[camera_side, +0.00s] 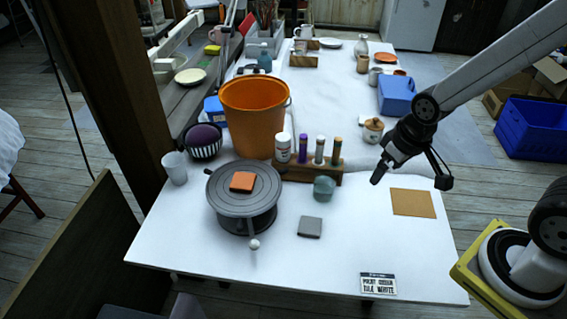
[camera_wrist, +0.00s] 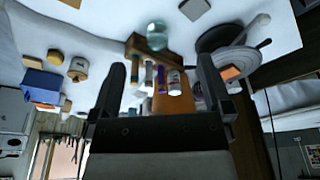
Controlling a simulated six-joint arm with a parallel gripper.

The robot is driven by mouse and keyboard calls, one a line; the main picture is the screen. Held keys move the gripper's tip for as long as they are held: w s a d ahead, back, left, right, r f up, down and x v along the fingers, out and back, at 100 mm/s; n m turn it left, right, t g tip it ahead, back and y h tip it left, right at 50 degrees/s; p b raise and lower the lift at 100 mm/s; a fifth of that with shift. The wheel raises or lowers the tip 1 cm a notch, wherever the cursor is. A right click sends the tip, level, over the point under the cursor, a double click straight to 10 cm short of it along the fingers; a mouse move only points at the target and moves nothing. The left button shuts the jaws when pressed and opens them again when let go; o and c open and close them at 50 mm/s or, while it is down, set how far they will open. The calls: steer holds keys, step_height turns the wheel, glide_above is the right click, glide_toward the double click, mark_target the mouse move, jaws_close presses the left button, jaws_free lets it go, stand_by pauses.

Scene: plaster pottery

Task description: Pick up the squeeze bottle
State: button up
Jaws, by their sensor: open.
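A wooden rack (camera_side: 325,177) on the white table holds several upright slim containers. The white one with a label at its left end (camera_side: 283,148) looks most like the squeeze bottle, though I cannot be sure. In the wrist view, which is upside down, this white bottle (camera_wrist: 175,82) shows between my fingers but farther off. My gripper (camera_side: 411,179) is open and empty, above the table to the right of the rack. Its two dark fingers (camera_wrist: 162,62) stand wide apart in the wrist view, touching nothing that I can see.
An orange bucket (camera_side: 254,120) stands behind the rack. A banding wheel (camera_side: 241,218) with an orange block is to its left. A teal jar (camera_side: 324,187) stands in front. A tan mug (camera_side: 373,130) and blue box (camera_side: 397,95) are behind. The front right holds flat pieces only.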

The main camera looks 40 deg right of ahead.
steer(key=n+y, duration=0.1)
steer(key=n, duration=0.4)
glide_toward(285, 137)
steer(key=shift+t, duration=0.3)
steer(key=x, duration=0.2)
steer(key=s+x, duration=0.1)
steer(key=x, duration=0.2)
steer(key=shift+d+f, duration=0.15)
steer(key=shift+w+f, duration=0.3)
steer(key=shift+w, duration=0.1)
steer(key=shift+f, duration=0.1)
steer(key=shift+x, duration=1.2)
steer(key=shift+f, duration=0.1)
